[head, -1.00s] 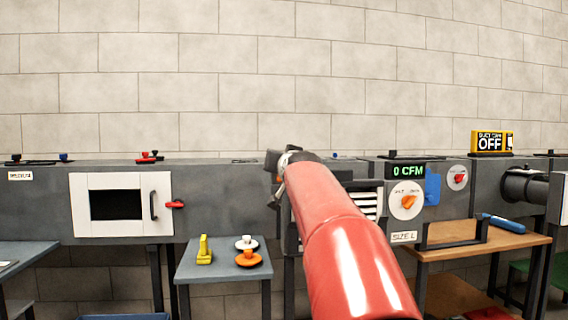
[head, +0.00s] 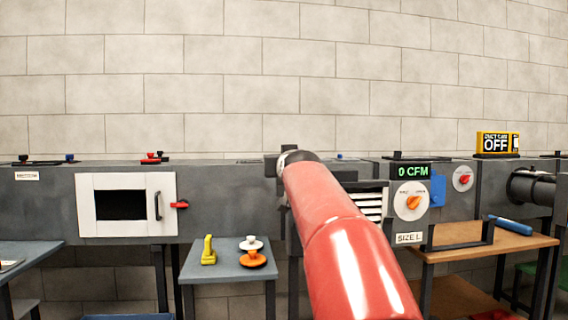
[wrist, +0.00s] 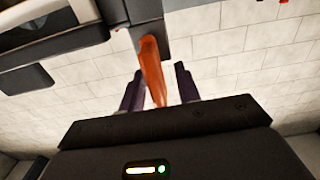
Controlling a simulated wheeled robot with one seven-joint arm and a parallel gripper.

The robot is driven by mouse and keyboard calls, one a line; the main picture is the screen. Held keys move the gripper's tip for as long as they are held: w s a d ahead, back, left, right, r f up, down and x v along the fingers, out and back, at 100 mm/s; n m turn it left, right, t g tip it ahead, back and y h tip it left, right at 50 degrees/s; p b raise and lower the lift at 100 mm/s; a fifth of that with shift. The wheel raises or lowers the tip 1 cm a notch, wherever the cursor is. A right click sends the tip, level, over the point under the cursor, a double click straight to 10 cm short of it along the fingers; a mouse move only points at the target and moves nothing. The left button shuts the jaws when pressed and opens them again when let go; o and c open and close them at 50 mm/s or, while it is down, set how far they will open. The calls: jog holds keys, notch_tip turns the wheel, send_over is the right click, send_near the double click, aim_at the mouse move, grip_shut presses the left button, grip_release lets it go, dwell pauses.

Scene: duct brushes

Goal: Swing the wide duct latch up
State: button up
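In the wrist view an orange lever (wrist: 152,72) hangs from a dark grey mount (wrist: 143,12) and reaches between the fingers of my gripper (wrist: 158,88). In the head view my gripper (head: 284,158) is at the duct front, and my red arm hides the lever and most of the fingers. A red latch (head: 180,205) sits at the right edge of a white-framed door (head: 100,229) on the duct. I cannot tell which of the two is the wide duct latch.
A small grey table (head: 222,272) below the duct holds a yellow piece (head: 209,251) and white and orange knobbed discs. Right of my arm are a louvre (head: 372,206), an orange dial (head: 413,202) and a wooden bench (head: 470,252). The wall above is clear.

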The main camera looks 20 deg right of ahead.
jog(key=b+v, duration=0.1)
jog(key=v, duration=0.6)
jog(key=shift+s, duration=0.4)
jog(key=shift+a, duration=0.15)
jog(key=s+a+f+n+g+y+p, duration=0.1)
jog(key=s+a+f+g, duration=0.3)
jog(key=s+f, duration=0.6)
jog(key=s+a+f+n+g+y+p, duration=0.1)
jog(key=s+a+f+g+y+p, duration=0.1)
jog(key=s+a+f, duration=0.4)
jog(key=s+a+f+n+g+y+p, duration=0.1)
jog(key=s+a+f+g, duration=0.4)
jog(key=s+f, duration=0.9)
notch_tip(320, 180, down, 4)
jog(key=shift+r+g+y+p, duration=0.1)
jog(key=shift+g+y+p, duration=0.35)
jog(key=shift+p, duration=0.5)
